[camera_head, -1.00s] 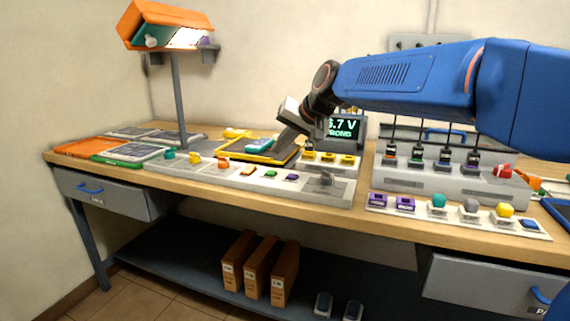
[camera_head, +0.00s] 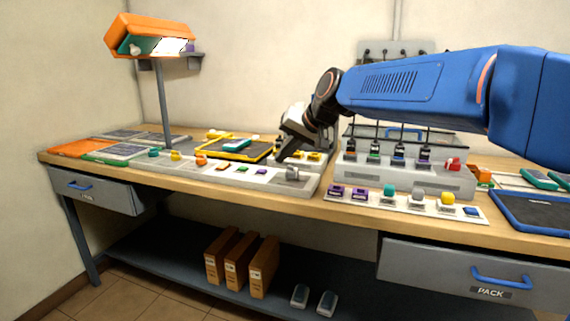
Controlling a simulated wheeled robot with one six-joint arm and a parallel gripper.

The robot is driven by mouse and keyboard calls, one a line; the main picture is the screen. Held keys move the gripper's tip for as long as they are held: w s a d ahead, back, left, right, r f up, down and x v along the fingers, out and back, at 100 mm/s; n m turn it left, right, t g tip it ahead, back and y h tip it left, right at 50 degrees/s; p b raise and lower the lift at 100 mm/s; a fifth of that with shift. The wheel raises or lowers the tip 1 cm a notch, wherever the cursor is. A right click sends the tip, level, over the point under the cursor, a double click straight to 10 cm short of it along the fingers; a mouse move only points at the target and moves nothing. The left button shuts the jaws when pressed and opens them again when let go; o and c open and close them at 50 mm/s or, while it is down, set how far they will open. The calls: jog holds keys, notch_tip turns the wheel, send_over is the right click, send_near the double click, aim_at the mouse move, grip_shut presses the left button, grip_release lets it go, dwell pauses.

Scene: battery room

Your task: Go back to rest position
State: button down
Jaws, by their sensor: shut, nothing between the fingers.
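My gripper (camera_head: 281,157) is at the end of my blue arm, near the middle of the picture. It is shut and empty, pointing down and left over the back of the long grey control strip (camera_head: 222,174).
The bench (camera_head: 345,205) holds a yellow-edged tray (camera_head: 236,152), a grey charger block (camera_head: 410,178), a row of small coloured parts on a white strip (camera_head: 405,204) and a dark blue tray (camera_head: 535,212). An orange lamp (camera_head: 150,36) stands at the left.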

jog(key=s+d+f+h, duration=0.2)
jog(key=s+d+f, duration=0.3)
jog(key=s+d, duration=0.45)
jog(key=s+d+f+h, duration=0.1)
jog(key=s+d+f, duration=0.3)
jog(key=s+d, duration=0.55)
jog(key=s+d+f+h, duration=0.1)
jog(key=s+d+f, duration=0.4)
jog(key=s+f, duration=0.2)
jog(key=s+d+f+g+h, duration=0.1)
jog(key=s+d+f, duration=0.4)
jog(key=s, duration=0.6)
jog(key=shift+s+d+f+g+h, duration=0.15)
jog(key=shift+d+f+g+h, duration=0.15)
jog(key=shift+f+h, duration=0.5)
